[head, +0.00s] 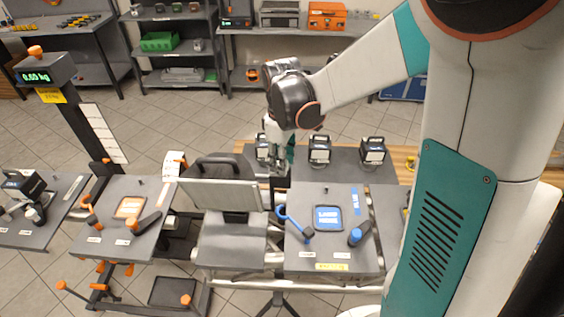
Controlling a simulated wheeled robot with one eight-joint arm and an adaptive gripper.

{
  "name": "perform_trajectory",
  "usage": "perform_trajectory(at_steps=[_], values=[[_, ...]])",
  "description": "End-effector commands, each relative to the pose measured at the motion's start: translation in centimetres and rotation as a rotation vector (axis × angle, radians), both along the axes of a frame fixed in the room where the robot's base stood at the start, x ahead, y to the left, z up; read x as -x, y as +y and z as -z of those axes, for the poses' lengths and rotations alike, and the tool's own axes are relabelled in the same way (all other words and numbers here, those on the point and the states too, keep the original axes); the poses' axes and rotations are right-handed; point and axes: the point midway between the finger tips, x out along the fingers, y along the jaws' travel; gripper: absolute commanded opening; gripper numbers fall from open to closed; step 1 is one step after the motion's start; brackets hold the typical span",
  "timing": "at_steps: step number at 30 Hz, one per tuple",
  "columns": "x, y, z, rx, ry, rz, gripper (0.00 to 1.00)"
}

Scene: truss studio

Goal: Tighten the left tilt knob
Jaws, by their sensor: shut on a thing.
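My gripper (284,163) is at the far left corner of the grey panel (294,262) with blue parts, seen small and from behind my arm. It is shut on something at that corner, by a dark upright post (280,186). The fingertips and the held part are too small and hidden to make out, so I cannot tell whether it is the left tilt knob. The panel has a blue curved handle (294,222) at left, a blue-framed pad (328,218) in the middle and a dark lever with a blue knob (356,236) at right.
A second panel (150,188) with orange parts is farther left, by a scale post (92,125). Box-shaped devices (319,150) stand behind the blue-marked panel. Shelves (172,50) line the back; open tiled floor lies before them.

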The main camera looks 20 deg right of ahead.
Motion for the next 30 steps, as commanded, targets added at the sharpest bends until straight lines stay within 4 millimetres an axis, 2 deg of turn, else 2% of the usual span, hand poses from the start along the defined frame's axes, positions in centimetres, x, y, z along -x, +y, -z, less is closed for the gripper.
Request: perform_trajectory(at_steps=[6,15,30], values=[[-0.01,-0.01,0.12,0.0,0.0,0.179,0.06],[-0.01,0.0,0.06,0.0,0.0,0.345,0.06],[-0.01,0.0,-0.02,0.0,0.0,0.415,0.06]])
